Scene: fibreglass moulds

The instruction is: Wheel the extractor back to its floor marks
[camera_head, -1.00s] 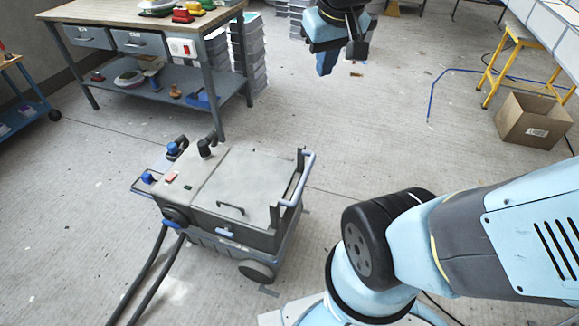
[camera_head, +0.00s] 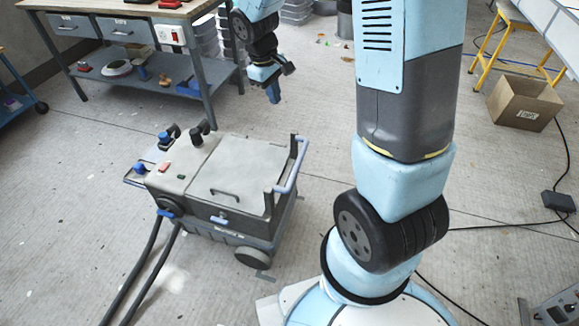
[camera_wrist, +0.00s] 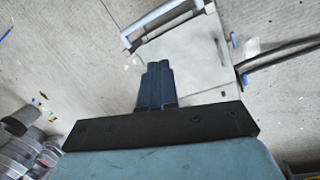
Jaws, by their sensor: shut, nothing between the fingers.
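The extractor (camera_head: 238,172) is a grey wheeled cart with a pale lid, blue knobs and two dark hoses. It stands on the floor left of my base, its pale blue push handle (camera_head: 293,165) on its right side. A short grey floor mark (camera_head: 265,277) shows by its near wheel; other marks are hard to make out. My gripper (camera_head: 274,95) hangs above and behind the cart, pointing down, shut and empty, apart from the handle. In the wrist view the shut blue fingers (camera_wrist: 157,72) show against the extractor's lid (camera_wrist: 195,48), with the handle (camera_wrist: 158,18) beyond.
A workbench (camera_head: 128,10) with drawers and a lower shelf stands behind the cart at left. Grey bins (camera_head: 297,12) are stacked beside it. A cardboard box (camera_head: 521,103) and yellow stool (camera_head: 487,55) stand at right. Cables cross the right floor. Floor right of the handle is clear.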

